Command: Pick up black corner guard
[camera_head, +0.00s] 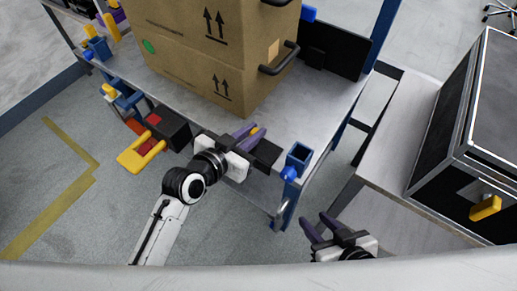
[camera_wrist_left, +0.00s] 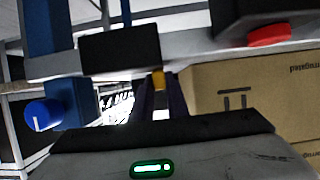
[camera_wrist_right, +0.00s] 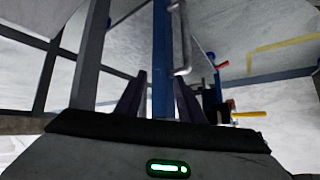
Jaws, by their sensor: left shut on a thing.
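A black block (camera_head: 265,155), which looks like the corner guard, is at the front edge of the grey bench, just right of my left gripper (camera_head: 250,132). It also shows in the left wrist view (camera_wrist_left: 120,52). My left gripper has its purple fingers close together on a small yellow-orange piece (camera_head: 257,133); this piece also shows between the fingers in the left wrist view (camera_wrist_left: 158,80). Whether it belongs to the black block is unclear. My right gripper (camera_head: 318,224) is open and empty, below and right of the bench, with its fingers apart in the right wrist view (camera_wrist_right: 160,95).
A large cardboard box (camera_head: 210,50) fills the middle of the bench (camera_head: 300,118). Another black block with red on it (camera_head: 168,128) and a yellow handle (camera_head: 140,152) are at the bench's left front. Blue posts rise at the corners. A black case (camera_head: 470,120) stands right.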

